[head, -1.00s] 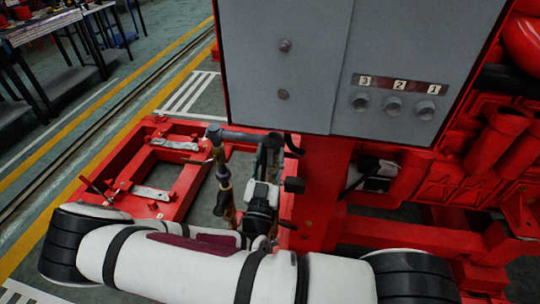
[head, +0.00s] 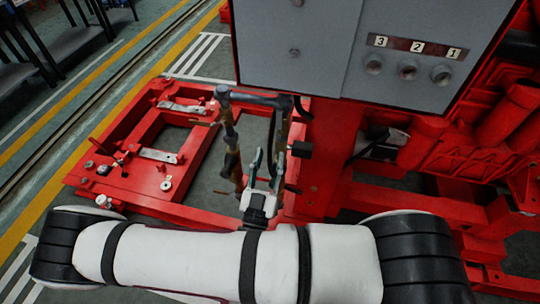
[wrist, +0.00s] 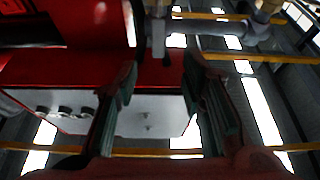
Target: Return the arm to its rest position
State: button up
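My arm, white with black bands, lies across the bottom of the head view. My gripper (head: 267,168) points away from me, beside the brown and grey pipe (head: 231,150) at the red frame. In the wrist view, my gripper (wrist: 160,95) has its two dark fingers well apart, with nothing held between them. The grey control cabinet (wrist: 150,115) shows beyond the fingers there. I cannot tell from the head view how close the fingers are to the pipe.
The grey cabinet (head: 300,50) with three numbered knobs stands above and beyond my gripper. A red base frame (head: 130,190) lies on the floor at left. Red engine parts (head: 470,140) fill the right.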

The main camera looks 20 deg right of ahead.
dwell(0.3)
jog(key=s+d+r+n+g+p, duration=0.1)
jog(key=s+d+r+n+g, duration=0.3)
jog(key=n+g, duration=0.5)
jog(key=s+d+r+n+g, duration=0.1)
jog(key=s+r+n+g, duration=0.35)
jog(key=n, duration=0.95)
jog(key=s+d+r+n+g+p, duration=0.1)
jog(key=s+d+r+n+g, duration=0.15)
jog(key=r+n+g, duration=0.65)
jog(key=s+a+r+m+t+y, duration=0.2)
jog(key=r+m+y, duration=0.4)
jog(key=m, duration=0.6)
jog(key=s+a+r+m+t+y+p, duration=0.1)
jog(key=s+a+r+m+t+y, duration=0.2)
jog(key=m, duration=1)
jog(key=shift+s+r+t+y, duration=0.85)
jog(key=shift+r+t+y, duration=1)
jog(key=shift+y, duration=0.25)
